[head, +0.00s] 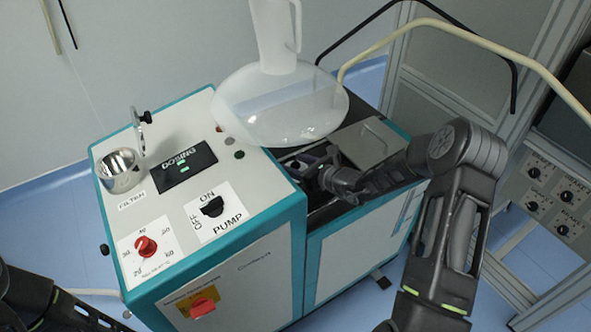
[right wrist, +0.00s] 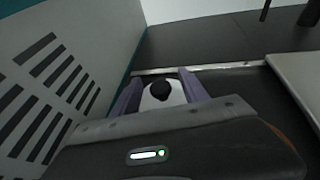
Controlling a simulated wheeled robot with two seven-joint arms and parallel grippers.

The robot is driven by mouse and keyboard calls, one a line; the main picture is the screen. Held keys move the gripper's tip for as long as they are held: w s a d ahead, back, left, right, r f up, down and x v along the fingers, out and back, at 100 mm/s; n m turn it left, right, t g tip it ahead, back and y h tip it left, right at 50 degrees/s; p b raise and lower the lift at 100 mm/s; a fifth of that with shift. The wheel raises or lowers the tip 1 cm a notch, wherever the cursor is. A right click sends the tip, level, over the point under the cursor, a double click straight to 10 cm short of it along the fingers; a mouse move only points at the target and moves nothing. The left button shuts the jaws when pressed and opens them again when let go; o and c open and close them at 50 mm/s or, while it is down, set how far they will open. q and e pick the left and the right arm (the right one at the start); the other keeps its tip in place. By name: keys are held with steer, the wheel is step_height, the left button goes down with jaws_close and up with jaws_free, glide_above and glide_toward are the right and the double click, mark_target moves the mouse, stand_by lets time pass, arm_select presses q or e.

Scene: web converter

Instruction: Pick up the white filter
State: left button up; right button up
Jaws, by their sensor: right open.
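A small white piece with a black round middle, which looks like the white filter (right wrist: 163,93), shows in the right wrist view between the two purple fingers of my right gripper (right wrist: 160,88). The fingers stand apart, one on each side of it; I cannot tell whether they touch it. In the head view my right gripper (head: 306,165) is low in the dark recess beside the white and teal machine (head: 255,225). The filter cannot be made out there. Part of my left arm shows at the lower left, without its gripper.
A slotted grey wall (right wrist: 60,80) stands close on the left of my right gripper. A large clear vessel (head: 283,103) sits above the recess. A grey metal plate (head: 369,142) lies to the right. A beige hose (head: 480,40) arches behind my right arm.

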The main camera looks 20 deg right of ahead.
steer(key=shift+c, duration=0.3)
jaws_close()
stand_by(0.6)
